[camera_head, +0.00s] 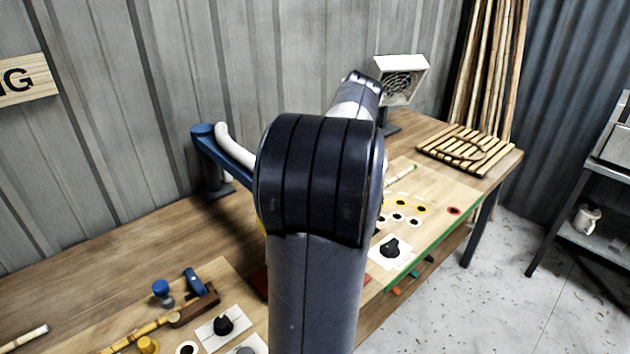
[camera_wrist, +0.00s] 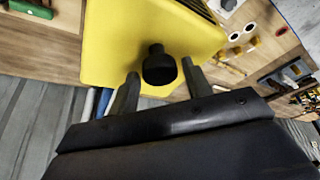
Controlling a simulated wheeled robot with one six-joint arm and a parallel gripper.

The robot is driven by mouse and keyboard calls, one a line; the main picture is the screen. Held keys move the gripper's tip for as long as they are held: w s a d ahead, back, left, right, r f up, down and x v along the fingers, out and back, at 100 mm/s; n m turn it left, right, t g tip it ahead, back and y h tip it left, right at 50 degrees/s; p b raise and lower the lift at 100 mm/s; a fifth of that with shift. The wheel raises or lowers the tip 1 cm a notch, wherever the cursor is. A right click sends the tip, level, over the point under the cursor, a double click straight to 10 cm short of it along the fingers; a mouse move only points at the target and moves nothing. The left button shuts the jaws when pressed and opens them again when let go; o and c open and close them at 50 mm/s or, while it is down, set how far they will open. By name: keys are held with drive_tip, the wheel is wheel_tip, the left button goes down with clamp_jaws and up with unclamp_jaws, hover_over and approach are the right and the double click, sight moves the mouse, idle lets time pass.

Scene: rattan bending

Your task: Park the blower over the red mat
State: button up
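A yellow housing (camera_wrist: 115,45) with a round black knob (camera_wrist: 158,68) fills the upper middle of the wrist view; I take it for the blower. In the head view only a thin yellow sliver shows beside my arm, by a blue swing arm (camera_head: 222,158) with a white hose. My gripper (camera_wrist: 160,78) has its fingers spread either side of the knob, with small gaps visible; it looks open. In the head view my arm hides the gripper. A dark red patch (camera_head: 259,283), likely the red mat, shows at my arm's left edge; the rest is hidden.
A white grilled box (camera_head: 401,80) stands at the back right, near a slatted wooden rack (camera_head: 466,149). Black knobs on white plates (camera_head: 390,250) sit on the bench. Front left are a wooden block (camera_head: 195,305) and rods. A metal wall stands close behind.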

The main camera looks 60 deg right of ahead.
drive_tip(key=shift+o, duration=0.9)
drive_tip(key=v, duration=1.1)
drive_tip(key=shift+f, duration=0.1)
drive_tip(key=x, duration=1.1)
drive_tip(key=shift+a, duration=0.2)
drive_tip(key=shift+a+r, duration=0.1)
drive_tip(key=shift+r, duration=0.1)
